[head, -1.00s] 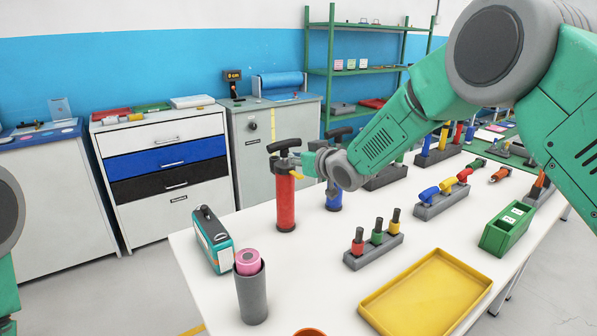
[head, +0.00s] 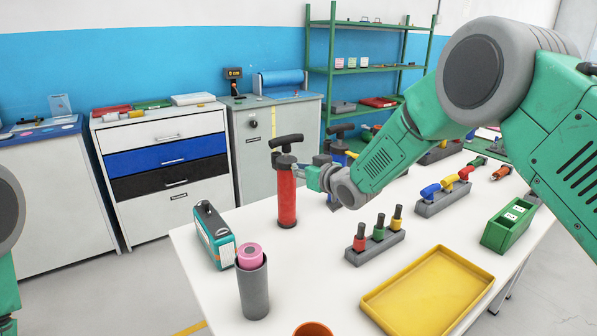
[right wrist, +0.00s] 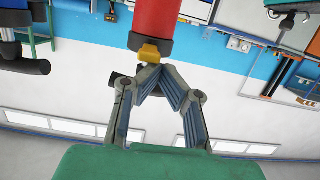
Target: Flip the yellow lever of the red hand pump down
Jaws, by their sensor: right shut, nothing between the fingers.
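The red hand pump (head: 287,200) stands upright on the white table, with a black T-handle on top. In the right wrist view, which is upside down, its red body (right wrist: 154,20) comes in from the top. The yellow lever (right wrist: 150,52) shows there near the pump's black top, just beyond the fingertips; I cannot tell its exact angle. In the head view the lever is hidden. My right gripper (head: 307,172) is shut and empty at the upper right side of the pump; its fingertips (right wrist: 150,77) are close to the lever, contact unclear. My left gripper is out of view.
A blue pump (head: 338,160) stands behind my right gripper. A grey block with coloured plugs (head: 374,249), a yellow tray (head: 428,300), a teal box (head: 214,238) and a grey cup (head: 254,293) stand nearby. The table in front of the pump is clear.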

